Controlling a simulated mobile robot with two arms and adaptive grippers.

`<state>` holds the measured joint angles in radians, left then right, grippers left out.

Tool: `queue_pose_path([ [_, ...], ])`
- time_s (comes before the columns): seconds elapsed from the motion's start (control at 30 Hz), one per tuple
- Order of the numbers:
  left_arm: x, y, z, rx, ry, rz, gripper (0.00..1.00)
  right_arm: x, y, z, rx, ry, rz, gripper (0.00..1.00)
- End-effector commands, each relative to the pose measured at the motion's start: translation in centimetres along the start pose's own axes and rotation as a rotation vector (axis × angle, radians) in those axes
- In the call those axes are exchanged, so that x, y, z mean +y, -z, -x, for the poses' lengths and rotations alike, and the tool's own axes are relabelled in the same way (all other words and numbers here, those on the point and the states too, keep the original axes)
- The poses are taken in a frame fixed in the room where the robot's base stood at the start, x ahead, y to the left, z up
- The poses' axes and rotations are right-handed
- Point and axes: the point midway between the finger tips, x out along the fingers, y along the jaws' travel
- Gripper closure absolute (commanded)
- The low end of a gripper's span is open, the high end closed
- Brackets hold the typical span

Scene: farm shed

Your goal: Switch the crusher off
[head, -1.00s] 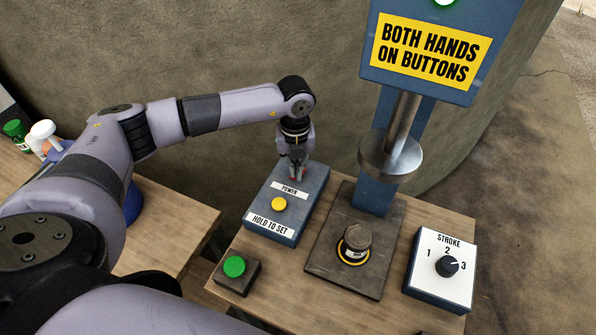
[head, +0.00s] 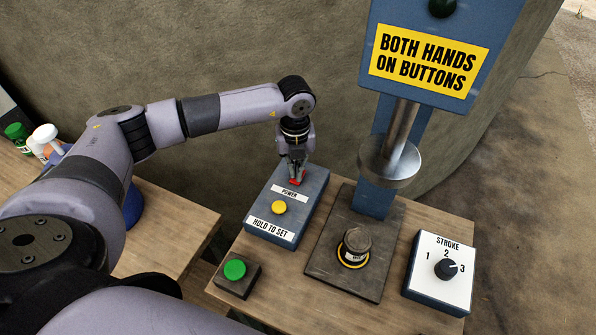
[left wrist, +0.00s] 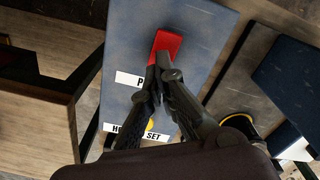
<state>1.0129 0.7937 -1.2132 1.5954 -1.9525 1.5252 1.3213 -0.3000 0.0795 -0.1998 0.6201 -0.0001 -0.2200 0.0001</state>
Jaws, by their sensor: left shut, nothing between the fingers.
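The crusher (head: 428,50) stands at the right, with a yellow sign reading "BOTH HANDS ON BUTTONS"; the round lamp (head: 443,6) at its top is dark. A blue control box (head: 265,222) on the table carries a "POWER" label, a yellow button (head: 279,207) and a "HOLD TO SET" label. My left gripper (head: 296,180) is shut and empty, pointing down at the red power switch (head: 300,181) at the box's far end. In the left wrist view the fingertips overlap the near edge of the red switch (left wrist: 168,43). My right gripper is not in view.
A green button (head: 235,268) sits on a dark block at the table's front left. A tin (head: 354,246) stands on the crusher's base plate under the round press head (head: 390,166). A stroke dial box (head: 440,274) is at the right. Bottles (head: 45,134) stand on the left bench.

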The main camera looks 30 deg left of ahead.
Motion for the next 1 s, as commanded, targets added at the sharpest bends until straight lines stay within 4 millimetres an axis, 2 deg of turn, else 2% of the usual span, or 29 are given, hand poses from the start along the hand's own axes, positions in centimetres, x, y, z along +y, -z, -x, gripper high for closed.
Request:
queue_pose_path([
  [0.03,0.0,0.0,0.8,-0.001,0.001,0.0,1.0,0.0,0.1,0.6,0.0,0.0,0.0,0.77],
  [0.53,0.0,0.0,4.8,-0.001,0.002,0.001,1.0,0.1,0.3,3.1,0.0,0.0,0.0,0.77],
  [1.0,0.0,0.0,5.0,-0.001,0.002,0.001,1.0,0.1,0.3,3.2,0.0,0.0,0.0,0.77],
])
